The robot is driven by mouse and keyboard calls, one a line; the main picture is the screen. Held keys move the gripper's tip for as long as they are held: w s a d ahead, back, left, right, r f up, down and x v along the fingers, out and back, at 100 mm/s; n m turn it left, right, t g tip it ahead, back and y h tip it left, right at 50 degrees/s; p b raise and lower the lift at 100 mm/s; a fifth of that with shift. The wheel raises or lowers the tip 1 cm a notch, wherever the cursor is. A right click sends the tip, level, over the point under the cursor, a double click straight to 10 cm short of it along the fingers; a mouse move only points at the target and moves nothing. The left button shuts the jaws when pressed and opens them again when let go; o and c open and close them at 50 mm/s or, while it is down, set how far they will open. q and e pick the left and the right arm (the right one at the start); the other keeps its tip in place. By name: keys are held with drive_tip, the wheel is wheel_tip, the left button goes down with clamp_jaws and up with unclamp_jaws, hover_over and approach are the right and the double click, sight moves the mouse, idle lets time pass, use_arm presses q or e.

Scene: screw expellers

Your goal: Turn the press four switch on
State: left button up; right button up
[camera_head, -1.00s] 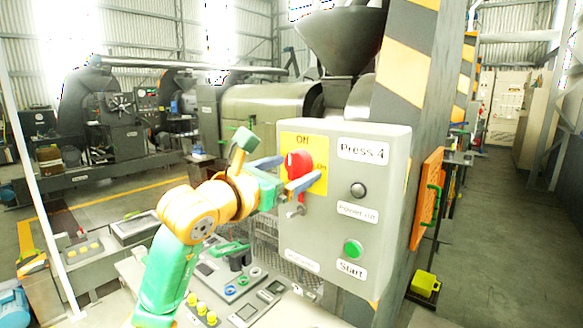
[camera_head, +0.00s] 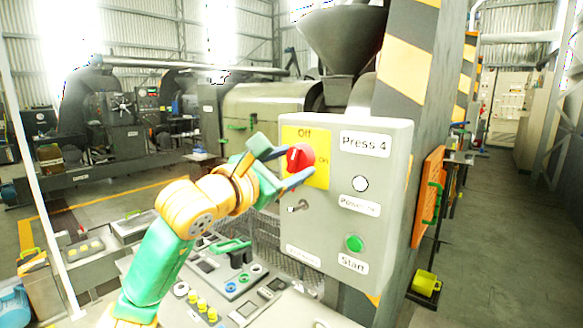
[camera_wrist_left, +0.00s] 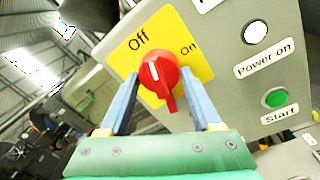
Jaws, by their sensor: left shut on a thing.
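The Press 4 switch is a red rotary knob (camera_head: 300,157) on a yellow plate (camera_head: 320,175) marked Off and On. It sits at the upper left of the grey control box (camera_head: 352,258). In the left wrist view the knob (camera_wrist_left: 160,76) has its narrow red grip slanting downward, with a white mark on its face. My left gripper (camera_head: 290,164) is shut on the knob, one blue finger on each side. The lamp above the Power on label (camera_head: 360,184) looks bright white. My right gripper is not in view.
A green Start button (camera_head: 355,243) is low on the box, and a small metal key or lever (camera_head: 298,206) is below the plate. A console with yellow buttons (camera_head: 202,304) lies below. A striped pillar (camera_head: 410,60) stands behind the box.

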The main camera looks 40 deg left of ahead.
use_arm(q)
drive_tip(key=m, duration=0.3)
drive_tip(key=shift+a, duration=0.1)
drive_tip(key=m, duration=0.3)
drive_tip(key=shift+m+h+b, duration=0.3)
drive_tip(key=shift+m+b, duration=0.05)
drive_tip(key=shift+m, duration=0.05)
drive_tip(key=m, duration=0.3)
drive_tip(key=shift+a+r+m+t, duration=0.1)
drive_tip(key=shift+m+t, duration=0.2)
drive_tip(key=shift+m, duration=0.1)
drive_tip(key=shift+m+h, duration=0.4)
drive_tip(key=shift+m, duration=1.6)
drive_tip(key=shift+p, duration=0.3)
drive_tip(key=o, duration=1.4)
